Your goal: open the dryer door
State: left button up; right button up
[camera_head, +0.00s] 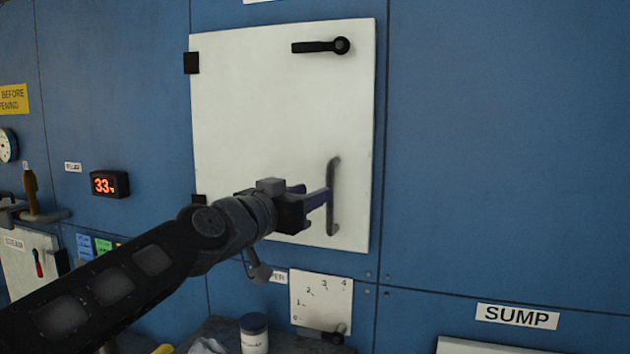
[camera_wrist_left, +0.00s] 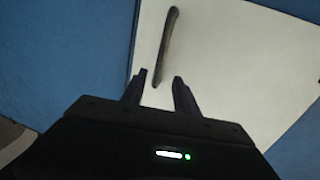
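The white dryer door (camera_head: 270,110) sits flush in the blue wall and looks shut. Its dark vertical handle (camera_head: 333,170) is on the right side, and a black latch lever (camera_head: 318,46) lies level near the top right. My left gripper (camera_head: 325,195) reaches the handle from the left. In the left wrist view, the fingers of my left gripper (camera_wrist_left: 160,76) are apart, with the lower part of the handle (camera_wrist_left: 167,45) showing between their tips. I cannot tell whether they touch it. My right gripper is not in view.
Black hinges (camera_head: 191,63) are on the door's left edge. Below the door are a numbered white plate (camera_head: 320,300) and a jar (camera_head: 254,335). A red display (camera_head: 109,184) is on the left wall. The wall right of the door is clear down to the SUMP label (camera_head: 517,316).

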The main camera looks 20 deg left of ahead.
pick_arm(q)
jog(key=p, duration=0.3)
send_over(330, 226)
jog(key=shift+w+a+r, duration=0.1)
jog(key=shift+w+a, duration=0.05)
jog(key=shift+w, duration=0.3)
grip_shut()
dwell(0.4)
dwell(1.1)
